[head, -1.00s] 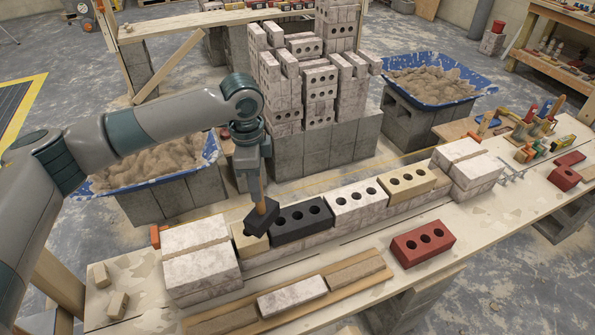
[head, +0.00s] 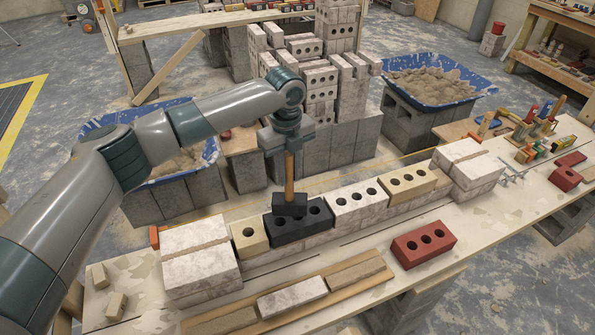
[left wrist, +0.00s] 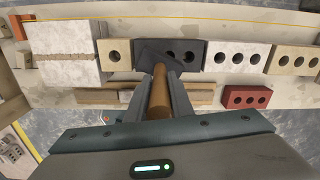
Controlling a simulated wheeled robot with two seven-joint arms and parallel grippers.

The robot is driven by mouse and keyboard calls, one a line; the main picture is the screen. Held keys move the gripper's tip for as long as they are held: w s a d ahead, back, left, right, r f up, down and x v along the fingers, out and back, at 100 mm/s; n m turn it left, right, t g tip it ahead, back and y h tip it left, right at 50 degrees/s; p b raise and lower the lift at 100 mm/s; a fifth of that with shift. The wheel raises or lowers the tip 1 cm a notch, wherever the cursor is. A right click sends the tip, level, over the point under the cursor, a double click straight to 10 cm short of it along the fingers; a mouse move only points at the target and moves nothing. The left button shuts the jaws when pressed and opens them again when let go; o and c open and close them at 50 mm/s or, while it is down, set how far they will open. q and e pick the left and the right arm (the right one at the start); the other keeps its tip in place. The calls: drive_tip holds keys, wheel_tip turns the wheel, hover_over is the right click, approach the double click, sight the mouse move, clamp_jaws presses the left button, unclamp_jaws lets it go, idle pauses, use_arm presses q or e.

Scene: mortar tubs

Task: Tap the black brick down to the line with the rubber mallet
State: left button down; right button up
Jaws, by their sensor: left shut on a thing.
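My left gripper (head: 288,147) is shut on the wooden handle of the rubber mallet (head: 289,180), which hangs with its black head down. The head is over the left part of the black brick (head: 315,224), hiding some of its top; I cannot tell whether they touch. The black brick sits in the top course between a cream brick and a white brick. The yellow line (head: 352,172) runs along behind the course. In the left wrist view, the gripper (left wrist: 160,88) holds the mallet handle (left wrist: 160,100) over the black brick (left wrist: 207,53). My right gripper is not in view.
A cream brick (head: 250,238) and a white brick (head: 355,205) flank the black one. White block stacks (head: 203,268) stand at the course's ends. A red brick (head: 422,246) and a board with several pieces (head: 250,322) lie in front. Mortar tubs (head: 432,92) stand behind.

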use_arm(q)
drive_tip(key=m, duration=0.1)
drive_tip(key=w+d+m, duration=0.1)
drive_tip(key=d+f+m, duration=0.1)
drive_tip(key=m, duration=0.1)
drive_tip(key=shift+w+d, duration=0.2)
drive_tip(key=shift+w, duration=0.05)
idle(0.3)
